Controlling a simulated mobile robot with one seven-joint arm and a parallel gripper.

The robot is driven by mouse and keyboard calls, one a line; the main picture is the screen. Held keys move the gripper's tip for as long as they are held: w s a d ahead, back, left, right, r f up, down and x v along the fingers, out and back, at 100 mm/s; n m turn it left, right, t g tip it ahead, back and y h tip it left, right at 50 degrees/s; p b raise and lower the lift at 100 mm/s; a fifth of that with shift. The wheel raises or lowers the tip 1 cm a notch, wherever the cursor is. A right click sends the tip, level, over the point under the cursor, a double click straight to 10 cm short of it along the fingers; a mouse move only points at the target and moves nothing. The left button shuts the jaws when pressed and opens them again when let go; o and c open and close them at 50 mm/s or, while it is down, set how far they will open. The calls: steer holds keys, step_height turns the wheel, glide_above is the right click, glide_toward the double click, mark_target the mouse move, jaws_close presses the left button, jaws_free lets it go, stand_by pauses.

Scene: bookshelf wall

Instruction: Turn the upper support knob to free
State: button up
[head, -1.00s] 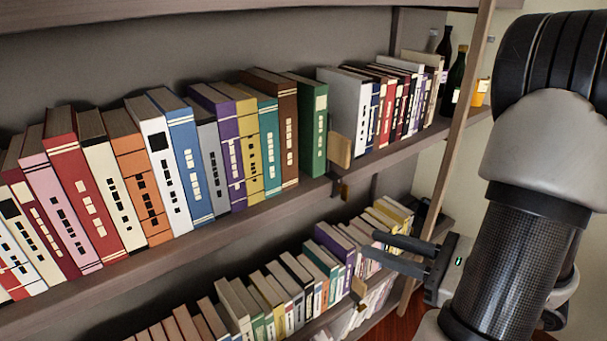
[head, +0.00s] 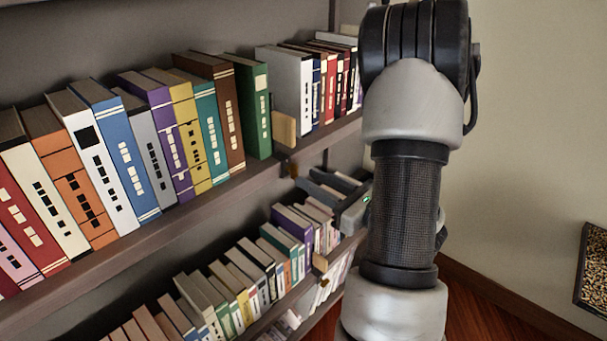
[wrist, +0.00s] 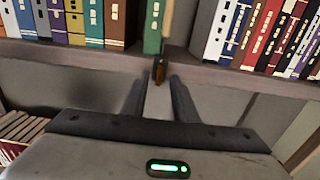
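The upper support knob (head: 292,168) is a small brown-gold piece at the front edge of the upper shelf, below a wooden support block (head: 284,129) beside the green book. In the wrist view the knob (wrist: 159,70) hangs below the shelf edge, between and beyond the fingertips. My gripper (head: 307,178) has two dark fingers pointing at the shelf's underside near the knob. In the wrist view the fingers of my gripper (wrist: 158,82) are apart with nothing held. I cannot tell whether either finger touches the knob.
Books line the upper shelf (head: 180,217) right above the fingers. More books and a second wooden block (head: 320,262) are on the lower shelf (head: 285,302). A framed panel (head: 594,268) hangs at the right wall. Open floor shows at lower right.

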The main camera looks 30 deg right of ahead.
mark_target(298, 172)
steer(key=shift+x, duration=1.75)
jaws_close()
